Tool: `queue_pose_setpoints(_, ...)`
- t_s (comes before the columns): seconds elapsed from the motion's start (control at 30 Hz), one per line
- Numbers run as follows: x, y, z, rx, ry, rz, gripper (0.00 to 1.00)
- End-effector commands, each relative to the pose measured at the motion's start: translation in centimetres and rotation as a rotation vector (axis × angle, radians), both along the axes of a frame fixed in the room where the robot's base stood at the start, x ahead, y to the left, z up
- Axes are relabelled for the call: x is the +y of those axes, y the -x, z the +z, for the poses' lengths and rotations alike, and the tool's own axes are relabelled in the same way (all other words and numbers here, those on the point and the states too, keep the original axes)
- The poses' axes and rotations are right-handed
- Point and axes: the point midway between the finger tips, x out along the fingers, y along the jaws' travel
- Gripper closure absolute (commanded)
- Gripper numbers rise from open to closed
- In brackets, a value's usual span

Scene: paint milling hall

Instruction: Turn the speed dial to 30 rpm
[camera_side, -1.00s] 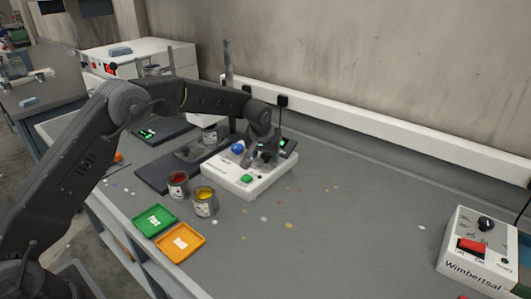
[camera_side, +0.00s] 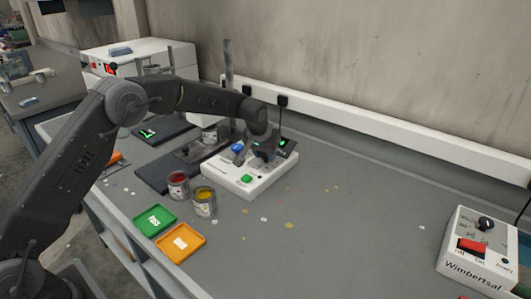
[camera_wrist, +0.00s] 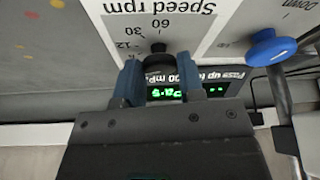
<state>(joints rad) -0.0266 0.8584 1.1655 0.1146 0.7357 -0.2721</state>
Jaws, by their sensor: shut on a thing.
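My gripper (camera_wrist: 158,62) is shut on the black speed dial (camera_wrist: 158,54) of the white control unit. In the wrist view, which is upside down, the dial sits between the two blue-grey fingers. The printed "Speed rpm" label and the marks 12, 30 and 60 show around it. I cannot tell which mark the dial points to. In the side view my gripper (camera_side: 262,153) is low over the white unit (camera_side: 250,184) and hides the dial.
A blue knob (camera_side: 238,147) and a green button (camera_side: 246,179) are on the unit. Red (camera_side: 178,185) and yellow (camera_side: 204,203) paint cans stand in front, near green (camera_side: 154,220) and orange (camera_side: 181,242) trays. A Wimbertsal box (camera_side: 478,252) stands far right, with free bench between.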

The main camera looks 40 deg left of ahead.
Motion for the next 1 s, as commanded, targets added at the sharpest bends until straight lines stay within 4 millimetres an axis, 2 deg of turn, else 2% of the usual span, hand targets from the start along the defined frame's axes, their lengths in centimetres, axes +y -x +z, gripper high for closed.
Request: queue_pose_setpoints(1.0, 0.66, -0.20, 0.06, -0.002, 0.002, -0.934, 0.88)
